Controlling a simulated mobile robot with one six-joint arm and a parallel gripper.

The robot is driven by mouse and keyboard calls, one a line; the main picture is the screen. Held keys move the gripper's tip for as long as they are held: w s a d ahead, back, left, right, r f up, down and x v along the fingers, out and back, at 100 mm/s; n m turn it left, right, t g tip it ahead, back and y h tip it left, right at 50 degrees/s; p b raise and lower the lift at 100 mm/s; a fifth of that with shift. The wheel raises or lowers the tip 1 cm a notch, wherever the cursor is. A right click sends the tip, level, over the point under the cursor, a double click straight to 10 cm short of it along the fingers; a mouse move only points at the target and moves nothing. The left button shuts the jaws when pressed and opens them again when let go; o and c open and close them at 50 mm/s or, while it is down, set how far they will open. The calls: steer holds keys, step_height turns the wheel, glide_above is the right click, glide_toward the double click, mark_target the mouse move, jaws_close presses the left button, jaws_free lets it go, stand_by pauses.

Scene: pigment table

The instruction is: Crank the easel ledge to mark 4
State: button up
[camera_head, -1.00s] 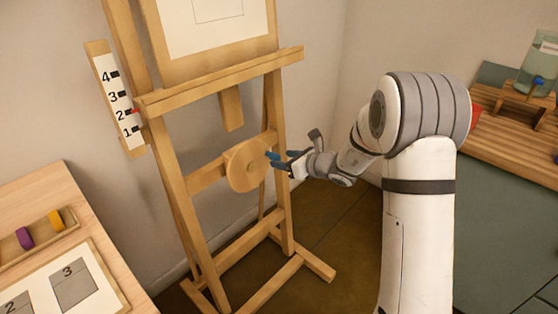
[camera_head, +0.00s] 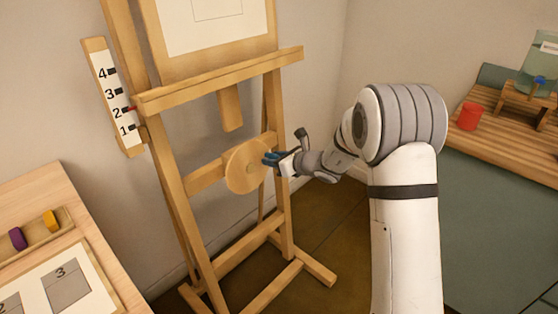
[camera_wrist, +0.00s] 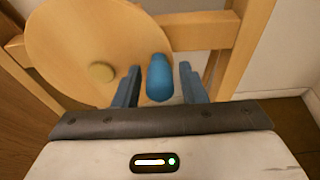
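The wooden easel carries a ledge (camera_head: 220,82) across its front. A red pointer at the ledge's left end sits by mark 2 on the white scale (camera_head: 112,98), numbered 1 to 4. Below the ledge is a round wooden crank wheel (camera_head: 243,177) with a pale hub. In the wrist view the wheel (camera_wrist: 75,45) fills the upper left, and its blue knob (camera_wrist: 159,75) stands between my fingers. My gripper (camera_wrist: 158,88) is open around the knob, with a gap on each side. In the head view my gripper (camera_head: 268,160) is at the wheel's right side.
A light wooden table (camera_head: 40,205) with a tray of purple and yellow blocks and numbered cards stands at left. Easel legs spread over the brown floor.

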mark_target(254, 149)
steer(key=c, duration=0.7)
steer(key=shift+o, duration=0.2)
steer(key=shift+s+a+r+p, duration=0.15)
steer(key=shift+a+r, duration=0.05)
steer(key=shift+r, duration=0.35)
steer(key=shift+s+a+r+p, duration=0.15)
steer(key=shift+a+r+p, duration=0.05)
steer(key=shift+r, duration=0.3)
steer(key=shift+s+a+r+p, duration=0.15)
steer(key=shift+a+r, duration=0.05)
steer(key=shift+r, duration=0.35)
steer(key=shift+s, duration=0.1)
steer(key=shift+s+a+r+b, duration=0.3)
steer(key=shift+s+a+r, duration=0.7)
steer(key=shift+s+r, duration=0.1)
steer(key=shift+f, duration=0.1)
